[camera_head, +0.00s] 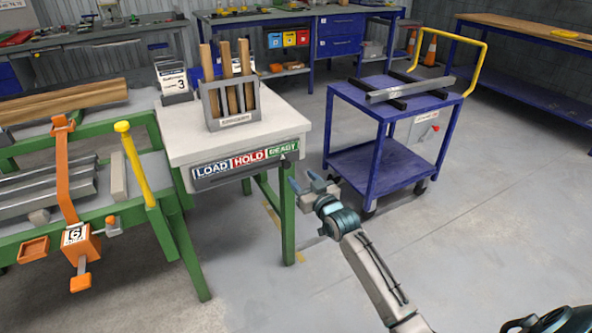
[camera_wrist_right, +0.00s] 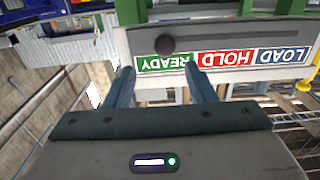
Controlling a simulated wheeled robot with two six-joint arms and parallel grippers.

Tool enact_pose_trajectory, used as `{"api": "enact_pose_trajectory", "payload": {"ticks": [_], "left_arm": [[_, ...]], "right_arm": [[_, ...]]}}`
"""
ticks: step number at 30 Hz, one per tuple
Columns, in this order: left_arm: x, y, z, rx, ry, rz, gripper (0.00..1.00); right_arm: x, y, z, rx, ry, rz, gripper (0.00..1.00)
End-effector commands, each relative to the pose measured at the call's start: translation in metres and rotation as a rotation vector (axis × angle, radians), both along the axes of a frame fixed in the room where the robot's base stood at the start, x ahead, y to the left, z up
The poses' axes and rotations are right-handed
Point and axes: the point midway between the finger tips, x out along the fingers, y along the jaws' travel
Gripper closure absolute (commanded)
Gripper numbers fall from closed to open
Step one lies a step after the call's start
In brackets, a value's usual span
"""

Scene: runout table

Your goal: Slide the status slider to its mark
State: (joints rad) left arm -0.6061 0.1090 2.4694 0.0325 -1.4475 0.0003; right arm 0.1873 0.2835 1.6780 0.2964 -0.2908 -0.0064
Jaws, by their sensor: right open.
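The status slider board (camera_head: 240,171) is on the front edge of the white-topped table, with blue LOAD, red HOLD and green READY labels from left to right. In the right wrist view the board (camera_wrist_right: 225,40) appears upside down. Its dark round knob (camera_wrist_right: 165,43) is at the READY end; in the head view the knob (camera_head: 285,163) is small and dark, just under READY. My right gripper (camera_head: 302,183) is open and empty, in front of the board's READY end. In the wrist view its fingers (camera_wrist_right: 158,75) point toward the knob, apart from it. My left gripper is out of view.
A wooden-stick holder (camera_head: 232,119) and a number card stand (camera_head: 173,82) are on the table (camera_head: 185,147). A blue cart (camera_head: 400,100) stands to the right. A green rack (camera_head: 130,215) with an orange clamp is at left.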

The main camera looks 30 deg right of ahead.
Motion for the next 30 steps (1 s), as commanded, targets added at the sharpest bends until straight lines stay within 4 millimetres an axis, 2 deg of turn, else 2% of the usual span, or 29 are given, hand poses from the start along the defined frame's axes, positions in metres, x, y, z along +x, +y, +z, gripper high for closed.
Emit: {"api": "enact_pose_trajectory", "payload": {"ticks": [3, 7, 26, 29, 30], "left_arm": [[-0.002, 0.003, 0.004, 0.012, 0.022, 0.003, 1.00], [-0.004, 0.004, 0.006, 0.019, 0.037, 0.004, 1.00], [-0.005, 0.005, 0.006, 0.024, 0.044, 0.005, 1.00], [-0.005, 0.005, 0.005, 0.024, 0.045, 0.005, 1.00], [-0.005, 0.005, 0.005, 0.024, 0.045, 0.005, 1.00]], "right_arm": [[-0.020, -0.001, 0.000, -0.001, 0.001, 0.001, 0.50], [-0.033, -0.002, 0.000, -0.002, 0.001, 0.000, 0.50], [-0.038, -0.001, -0.001, 0.000, 0.003, 0.000, 0.50], [-0.049, 0.005, -0.013, -0.004, 0.048, 0.002, 0.50], [-0.059, 0.010, -0.022, -0.008, 0.088, 0.004, 0.50]]}}
